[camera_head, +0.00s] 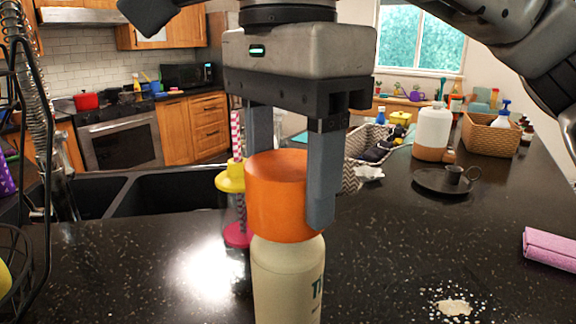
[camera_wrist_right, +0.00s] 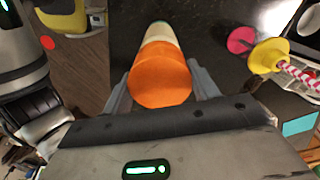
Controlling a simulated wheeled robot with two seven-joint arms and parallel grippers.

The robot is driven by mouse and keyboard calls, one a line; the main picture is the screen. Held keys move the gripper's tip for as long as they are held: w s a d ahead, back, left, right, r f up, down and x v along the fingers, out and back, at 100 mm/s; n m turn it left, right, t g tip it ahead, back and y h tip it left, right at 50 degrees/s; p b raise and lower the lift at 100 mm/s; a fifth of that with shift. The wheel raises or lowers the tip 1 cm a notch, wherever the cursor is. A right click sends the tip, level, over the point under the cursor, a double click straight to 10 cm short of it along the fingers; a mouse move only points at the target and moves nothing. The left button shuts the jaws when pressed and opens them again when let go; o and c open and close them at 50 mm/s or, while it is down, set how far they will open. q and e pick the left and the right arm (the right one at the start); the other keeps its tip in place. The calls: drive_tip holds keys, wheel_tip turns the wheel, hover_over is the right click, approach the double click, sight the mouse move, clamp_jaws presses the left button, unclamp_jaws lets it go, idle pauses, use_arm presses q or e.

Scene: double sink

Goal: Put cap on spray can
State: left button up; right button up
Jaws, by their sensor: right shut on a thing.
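The orange cap (camera_head: 277,200) is upright in the middle of the head view. My right gripper (camera_head: 288,205) is shut on it from above, with one finger in front at the right and the other partly hidden behind. The cream spray can (camera_head: 287,280) stands upright on the counter directly under the cap, its top hidden by it. Cap and can look lined up, but I cannot tell whether the cap is fully seated. In the right wrist view, the cap (camera_wrist_right: 160,80) sits between the fingers with the can (camera_wrist_right: 160,38) beyond it. My left gripper is not in view.
A yellow and pink stand (camera_head: 238,235) is close behind the cap at the left. The double sink (camera_head: 165,195) lies left. A dark plate (camera_head: 430,183), a white bottle (camera_head: 432,132), a wicker basket (camera_head: 490,137) and a pink towel (camera_head: 552,262) are right. The front-right counter is mostly clear.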

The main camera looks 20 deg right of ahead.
drive_tip(key=shift+f, duration=0.1)
idle(0.7)
drive_tip(key=o, duration=1.4)
drive_tip(key=shift+c, duration=0.2)
drive_tip(key=shift+r+p, duration=1.1)
drive_tip(key=shift+r, duration=2.4)
drive_tip(key=shift+c, duration=0.3)
clamp_jaws()
